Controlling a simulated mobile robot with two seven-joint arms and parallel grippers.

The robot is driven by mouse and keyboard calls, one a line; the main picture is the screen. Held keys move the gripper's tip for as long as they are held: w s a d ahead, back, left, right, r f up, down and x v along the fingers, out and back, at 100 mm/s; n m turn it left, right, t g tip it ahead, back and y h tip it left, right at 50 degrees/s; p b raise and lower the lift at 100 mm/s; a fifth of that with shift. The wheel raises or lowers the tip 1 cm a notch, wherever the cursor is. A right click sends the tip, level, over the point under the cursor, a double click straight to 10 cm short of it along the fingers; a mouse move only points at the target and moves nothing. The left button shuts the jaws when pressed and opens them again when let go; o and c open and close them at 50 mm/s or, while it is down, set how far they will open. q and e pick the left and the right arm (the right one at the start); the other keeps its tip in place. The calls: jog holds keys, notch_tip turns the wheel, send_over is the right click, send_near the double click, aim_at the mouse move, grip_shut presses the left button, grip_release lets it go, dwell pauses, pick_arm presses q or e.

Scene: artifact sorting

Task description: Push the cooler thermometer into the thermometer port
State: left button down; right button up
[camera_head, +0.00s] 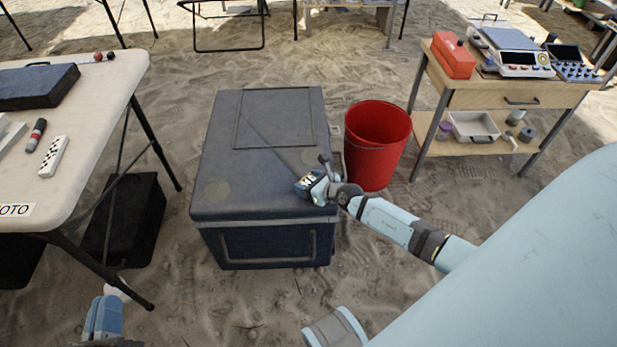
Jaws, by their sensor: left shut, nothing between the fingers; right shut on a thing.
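The cooler (250,185), a dark blue-grey box with a closed lid, stands on the sand in the middle. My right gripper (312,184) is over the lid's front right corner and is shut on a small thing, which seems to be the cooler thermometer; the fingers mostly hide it. A thin dark line runs from the lid's middle toward this gripper; I cannot tell whether it is the probe or a mark. I cannot make out the thermometer port. My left gripper (103,317) is shut and empty at the bottom left, away from the cooler.
A red bucket (372,160) stands close to the cooler's right side. A white table (85,110) is at the left, with a black box (140,222) under it. A wooden bench (485,98) with a scale and a red toolbox (453,58) is at the right. Sand is free in front of the cooler.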

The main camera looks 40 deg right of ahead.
pick_arm(q)
jog(key=shift+s+d+r+t+h+b, duration=0.15)
jog(key=shift+r+t+h+b, duration=0.1)
jog(key=shift+r, duration=0.2)
jog(key=shift+d+r+t+h+b, duration=0.15)
jog(key=shift+r+b, duration=0.1)
jog(key=shift+r, duration=0.2)
pick_arm(e)
jog(key=shift+f, duration=0.65)
jog(key=o, duration=1)
pick_arm(q)
jog(key=a+f+g+y+p, duration=0.3)
jog(key=f+p, duration=0.1)
jog(key=f, duration=0.4)
jog(key=shift+s+a+f+g+p, duration=0.15)
jog(key=shift+s+f+g+p, duration=0.05)
jog(key=shift+s+g+p, duration=0.2)
pick_arm(e)
jog(key=v, duration=1.3)
jog(key=shift+s, duration=0.4)
jog(key=shift+d+r, duration=0.1)
